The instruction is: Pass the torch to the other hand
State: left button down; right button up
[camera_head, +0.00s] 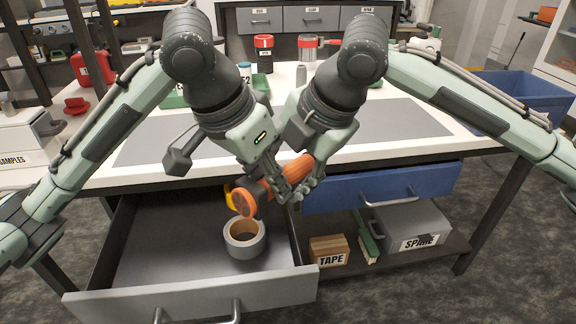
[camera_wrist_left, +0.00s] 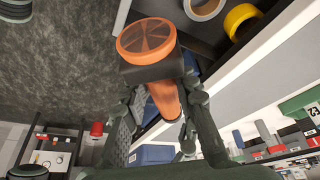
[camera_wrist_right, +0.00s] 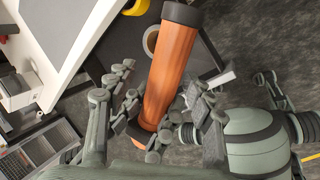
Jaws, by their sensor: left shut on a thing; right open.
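The torch (camera_head: 283,186) is orange with a dark collar and a wide round lens end facing down-left in the head view. My left gripper (camera_head: 284,192) is shut on its body; the left wrist view shows the torch (camera_wrist_left: 163,98) between those fingers, lens end outward. My right gripper (camera_head: 312,187) is open close beside the left one. In the right wrist view the torch (camera_wrist_right: 171,70) extends up between the spread right fingers. Whether those fingers touch it I cannot tell.
Below the grippers is an open grey drawer (camera_head: 150,240) holding a grey tape roll (camera_head: 245,250) and a yellow roll, mostly hidden. A blue drawer (camera_head: 345,193) sits slightly open at right. The bench top (camera_head: 395,120) lies behind. A TAPE box (camera_head: 328,251) and SPARE case (camera_head: 410,228) rest on the lower shelf.

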grip_shut()
pick_arm(q)
jog(key=c, duration=1.1)
grip_release()
